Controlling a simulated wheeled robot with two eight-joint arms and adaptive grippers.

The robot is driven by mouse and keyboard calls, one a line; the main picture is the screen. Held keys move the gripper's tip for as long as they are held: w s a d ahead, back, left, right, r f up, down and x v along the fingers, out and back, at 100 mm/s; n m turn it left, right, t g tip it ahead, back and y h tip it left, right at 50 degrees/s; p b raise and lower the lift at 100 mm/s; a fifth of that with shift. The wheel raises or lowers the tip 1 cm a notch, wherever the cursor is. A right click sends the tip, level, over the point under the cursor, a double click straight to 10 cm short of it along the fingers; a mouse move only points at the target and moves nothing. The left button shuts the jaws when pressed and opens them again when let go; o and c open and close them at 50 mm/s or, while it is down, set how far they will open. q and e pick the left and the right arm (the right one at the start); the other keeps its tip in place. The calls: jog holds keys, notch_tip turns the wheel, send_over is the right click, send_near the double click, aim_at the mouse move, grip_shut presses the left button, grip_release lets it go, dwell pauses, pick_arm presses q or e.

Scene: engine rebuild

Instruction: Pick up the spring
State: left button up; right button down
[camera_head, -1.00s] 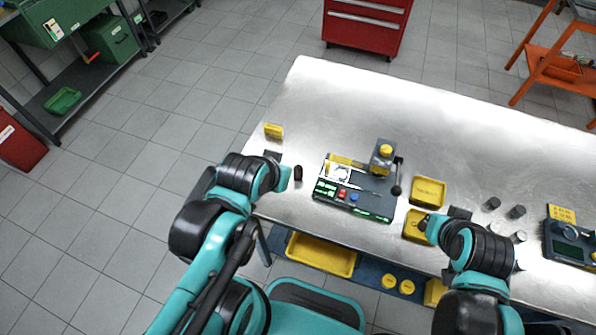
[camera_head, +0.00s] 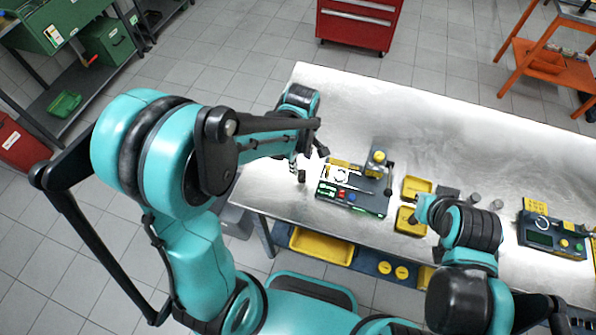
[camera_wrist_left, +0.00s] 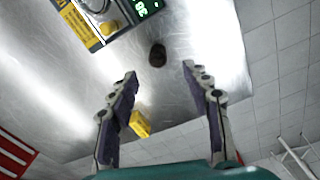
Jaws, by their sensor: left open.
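A small dark cylinder (camera_head: 301,176), probably the spring, stands on the metal table at the left of the tester; its coils cannot be made out. It also shows in the left wrist view (camera_wrist_left: 157,54), just beyond and between the fingertips. My left gripper (camera_head: 308,157) is open and empty above the table, close to the dark cylinder. In the left wrist view my left gripper (camera_wrist_left: 160,71) has its fingers wide apart, touching nothing visible. My right gripper (camera_head: 416,220) is by the front yellow tray, and its fingers are mostly hidden by its wrist.
The tester (camera_head: 353,199) with a green display stands right of the dark cylinder. A yellow block (camera_wrist_left: 139,124) lies near the left finger in the wrist view. Yellow trays (camera_head: 417,186), several small cylinders and a panel device (camera_head: 553,238) lie further right. The table's back is clear.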

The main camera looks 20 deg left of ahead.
aim_at(301, 173)
pick_arm(q)
jog(key=f, duration=0.2)
jog(key=f+b, duration=0.1)
jog(key=f, duration=0.2)
jog(key=f+b, duration=0.1)
jog(key=f, duration=0.2)
jog(key=shift+w+f, duration=0.1)
jog(key=shift+w, duration=0.15)
grip_shut()
